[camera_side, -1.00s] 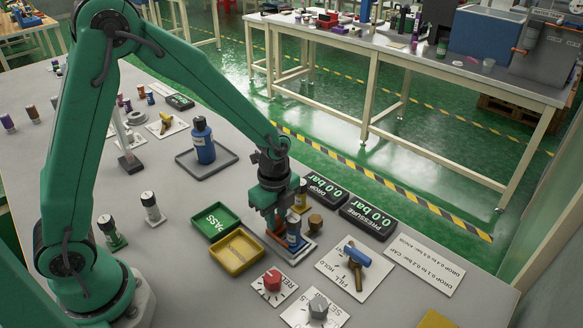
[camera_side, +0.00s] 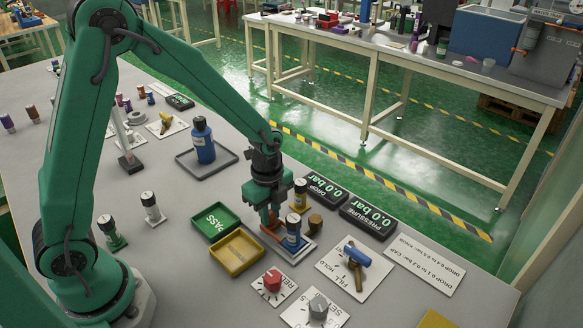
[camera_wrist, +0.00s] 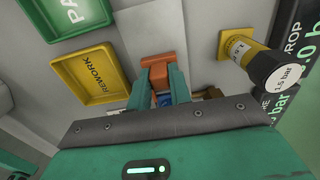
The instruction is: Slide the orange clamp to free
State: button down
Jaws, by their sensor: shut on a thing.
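The orange clamp (camera_wrist: 157,62) sits at the tips of my gripper (camera_wrist: 165,80) in the wrist view. My gripper is shut on it. In the side view my gripper (camera_side: 269,220) points down at the fixture, and a strip of the orange clamp (camera_side: 272,236) shows low beside it. A dark blue column with a pale band (camera_side: 293,235) stands upright on the fixture's light base (camera_side: 300,252), just right of my gripper. In the wrist view the column is mostly hidden behind my fingers.
A green PASS tray (camera_side: 215,220) and a yellow REWORK tray (camera_side: 237,252) lie left of the fixture. A yellow-based column (camera_side: 299,196) and a brown knob (camera_side: 314,225) stand close on the right. Two pressure displays (camera_side: 368,217) lie behind. A blue-handled valve (camera_side: 357,262) is at front right.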

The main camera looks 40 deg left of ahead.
jog(key=shift+a, duration=0.85)
jog(key=c, duration=1.4)
grip_release()
jog(key=shift+o, duration=0.2)
jog(key=shift+r, duration=0.2)
notch_tip(320, 180, up, 6)
jog(key=shift+f, duration=0.2)
jog(key=shift+r, duration=0.1)
jog(key=s+a+r+n+t, duration=0.2)
jog(key=s+r+n, duration=0.5)
jog(key=n, duration=0.2)
jog(key=s+a+r+n+t, duration=0.1)
jog(key=s+r+n+t, duration=0.2)
jog(key=s+r+n, duration=0.5)
jog(key=shift+s+a+r+n+t, duration=0.2)
jog(key=shift+s+a+n+t, duration=0.15)
jog(key=shift+n, duration=0.15)
